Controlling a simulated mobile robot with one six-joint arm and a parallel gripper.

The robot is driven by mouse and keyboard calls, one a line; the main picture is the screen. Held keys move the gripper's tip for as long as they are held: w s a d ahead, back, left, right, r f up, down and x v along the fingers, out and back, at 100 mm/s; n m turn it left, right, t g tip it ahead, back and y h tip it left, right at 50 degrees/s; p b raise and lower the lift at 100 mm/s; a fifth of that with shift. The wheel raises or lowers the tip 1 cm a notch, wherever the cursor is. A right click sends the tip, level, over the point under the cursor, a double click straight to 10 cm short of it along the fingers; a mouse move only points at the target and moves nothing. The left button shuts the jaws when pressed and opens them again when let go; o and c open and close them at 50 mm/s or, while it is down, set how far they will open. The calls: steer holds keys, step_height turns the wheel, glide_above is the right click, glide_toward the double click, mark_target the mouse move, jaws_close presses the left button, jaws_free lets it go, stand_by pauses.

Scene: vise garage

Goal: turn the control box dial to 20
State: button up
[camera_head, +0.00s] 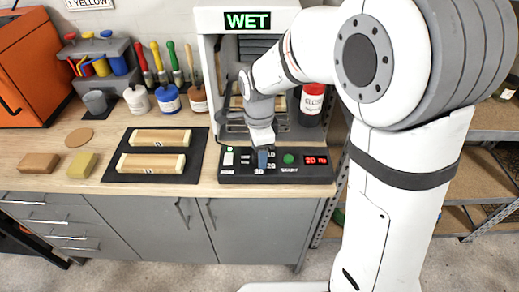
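The black control box (232,179) lies along the front of the workbench, right of centre. Its red display (316,160) seems to read "20", followed by small blurred characters. A green round button (288,159) and a small white switch (228,158) show on its top. My gripper (262,156) points down at the box, between the switch and the green button, where partly covered scale numbers show. The dial is largely hidden by my gripper, so its pointer cannot be read. A dark blue-grey piece shows at the fingertips; I cannot tell whether they grip the dial.
A frame (208,60) with a green "WET" sign stands behind the box, with a red bottle (312,103) inside at right. Left are a black mat (150,178) with two wooden blocks, loose blocks (82,165), paint jars (167,98) and an orange case (32,65).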

step_height(320, 180, up, 8)
steer(key=shift+f, duration=0.1)
stand_by(0.5)
stand_by(0.4)
steer(key=s+d+n+t, duration=0.2)
steer(key=s+d+n, duration=1.3)
steer(key=shift+s+d+t, duration=0.15)
steer(key=shift+d+t, duration=0.15)
stand_by(0.9)
